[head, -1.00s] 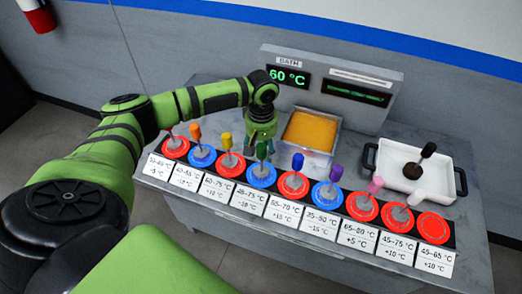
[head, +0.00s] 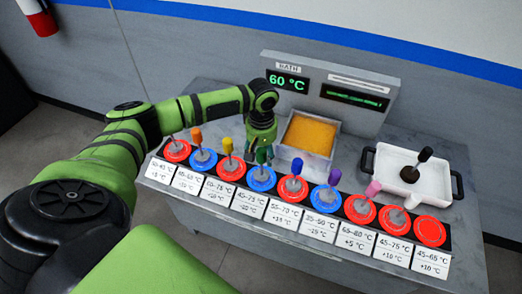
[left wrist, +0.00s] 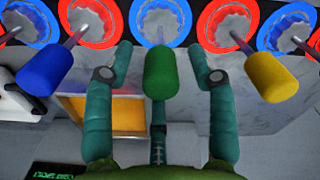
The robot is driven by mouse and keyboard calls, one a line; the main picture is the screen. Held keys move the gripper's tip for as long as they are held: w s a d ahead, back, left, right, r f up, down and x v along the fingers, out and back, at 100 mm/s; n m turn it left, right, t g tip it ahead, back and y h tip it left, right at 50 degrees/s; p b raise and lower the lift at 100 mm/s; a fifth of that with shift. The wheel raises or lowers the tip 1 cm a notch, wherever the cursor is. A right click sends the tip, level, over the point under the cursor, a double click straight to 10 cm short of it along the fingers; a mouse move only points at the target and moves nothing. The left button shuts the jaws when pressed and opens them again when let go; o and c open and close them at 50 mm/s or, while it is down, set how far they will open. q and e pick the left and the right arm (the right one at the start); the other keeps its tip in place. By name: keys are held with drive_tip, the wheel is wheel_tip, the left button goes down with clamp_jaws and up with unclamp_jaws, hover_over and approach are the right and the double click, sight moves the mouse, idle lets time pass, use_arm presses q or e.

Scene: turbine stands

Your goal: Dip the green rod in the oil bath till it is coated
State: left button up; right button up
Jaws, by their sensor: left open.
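The green rod (left wrist: 160,75) stands in a blue round holder (head: 262,179), fourth from the left in the row. My left gripper (left wrist: 160,55) is open, with its teal fingers on either side of the green rod and gaps showing between them and it. In the head view my left gripper (head: 262,150) comes down over the rod and partly hides it. The oil bath (head: 310,134), a square metal tank of orange-yellow liquid, is behind and to the right; its display (head: 287,82) reads 60 °C. My right gripper is out of view.
An orange rod (head: 196,135) and a yellow rod (head: 227,146) stand left of the green one; a blue rod (head: 297,166) stands to its right. The white tray (head: 393,157) at the right holds a black-handled rod (head: 423,156). Counter between bath and tray is clear.

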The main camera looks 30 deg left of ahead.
use_arm(q)
clamp_jaws()
drive_tip(key=shift+r+p, duration=0.75)
drive_tip(key=shift+p, duration=0.3)
drive_tip(key=shift+r+p, duration=0.85)
drive_tip(key=shift+p, duration=0.35)
